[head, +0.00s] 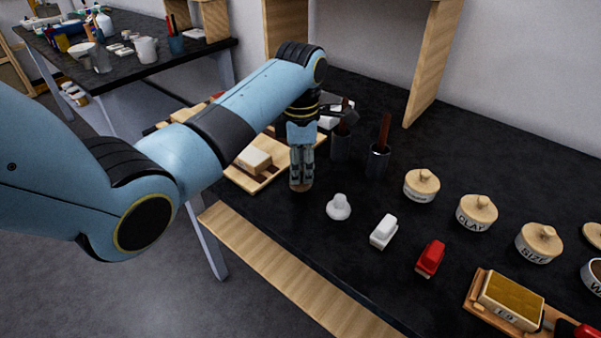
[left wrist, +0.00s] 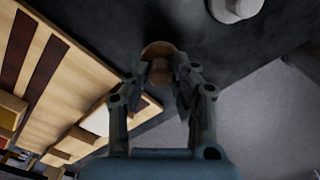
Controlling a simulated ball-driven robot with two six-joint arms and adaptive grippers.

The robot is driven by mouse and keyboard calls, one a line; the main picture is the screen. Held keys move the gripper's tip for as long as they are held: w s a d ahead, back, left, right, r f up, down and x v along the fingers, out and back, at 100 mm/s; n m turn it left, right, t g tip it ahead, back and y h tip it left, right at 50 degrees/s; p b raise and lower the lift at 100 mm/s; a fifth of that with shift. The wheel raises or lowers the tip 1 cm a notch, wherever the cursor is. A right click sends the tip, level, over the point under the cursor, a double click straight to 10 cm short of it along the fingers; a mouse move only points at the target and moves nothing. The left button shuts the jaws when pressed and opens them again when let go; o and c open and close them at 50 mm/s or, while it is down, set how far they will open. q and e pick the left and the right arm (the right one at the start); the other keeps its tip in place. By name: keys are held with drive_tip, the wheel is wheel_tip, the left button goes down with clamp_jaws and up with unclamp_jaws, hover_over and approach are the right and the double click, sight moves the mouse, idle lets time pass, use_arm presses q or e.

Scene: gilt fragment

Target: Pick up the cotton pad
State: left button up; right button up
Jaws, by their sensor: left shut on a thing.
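My left gripper (head: 301,182) points straight down over the black bench, its fingers close together. It is shut on a small brown, rounded thing, which shows between the fingertips in the left wrist view (left wrist: 158,50). Most of that thing is hidden by the fingers, so I cannot tell whether it is the cotton pad. A white, round, knobbed thing (head: 339,208) stands on the bench just right of the gripper; it also shows at the top edge of the left wrist view (left wrist: 235,8). My right gripper is not in view.
A wooden board with a pale block (head: 254,159) lies left of the gripper. Dark cups with tools (head: 378,160) stand behind it. A white block (head: 384,232), a red block (head: 430,259) and lidded jars (head: 477,212) stand to the right. A wooden strip (head: 290,275) edges the bench.

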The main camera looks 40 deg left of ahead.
sight(302, 169)
use_arm(q)
wheel_tip(302, 169, up, 3)
drive_tip(key=shift+d+r, duration=0.1)
drive_tip(key=d+r, duration=0.3)
drive_tip(key=d, duration=0.2)
drive_tip(key=w+d+r+b, duration=0.1)
drive_tip(key=d+r, duration=0.2)
drive_tip(key=d, duration=0.3)
drive_tip(key=shift+w+d+r, duration=0.2)
drive_tip(key=shift+w+r, duration=0.1)
drive_tip(key=o, duration=0.3)
clamp_jaws()
